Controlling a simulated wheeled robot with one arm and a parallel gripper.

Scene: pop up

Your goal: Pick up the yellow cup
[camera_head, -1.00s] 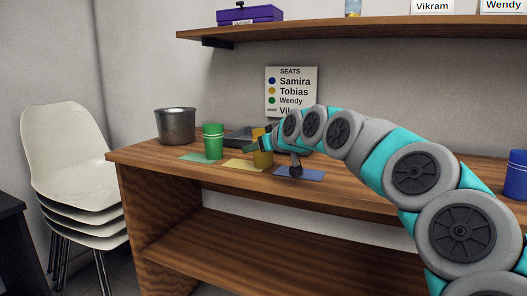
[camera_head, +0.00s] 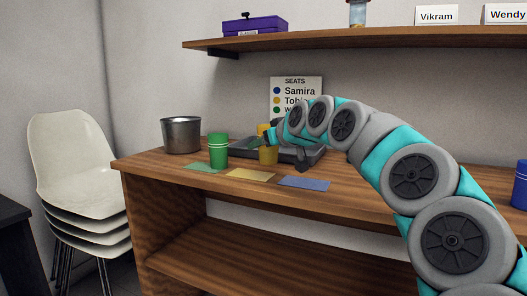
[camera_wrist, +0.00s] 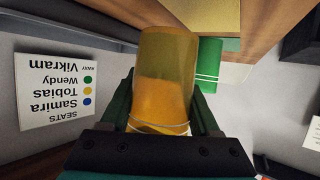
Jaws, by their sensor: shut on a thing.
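The yellow cup (camera_head: 268,155) is held just above the counter, behind the yellow mat (camera_head: 251,174). My gripper (camera_head: 269,141) is shut around it, and my arm hides part of the view there. In the wrist view the yellow cup (camera_wrist: 165,75) fills the space between the two dark green fingers of my gripper (camera_wrist: 163,110). The yellow mat shows behind it at the top (camera_wrist: 215,14).
A green cup (camera_head: 218,152) stands close to the left, by a green mat (camera_head: 203,166). A blue mat (camera_head: 303,183) lies to the right. Behind are a metal pot (camera_head: 181,135), a grey tray (camera_head: 306,158) and a seats sign (camera_head: 296,88). A blue cup (camera_head: 520,187) stands far right.

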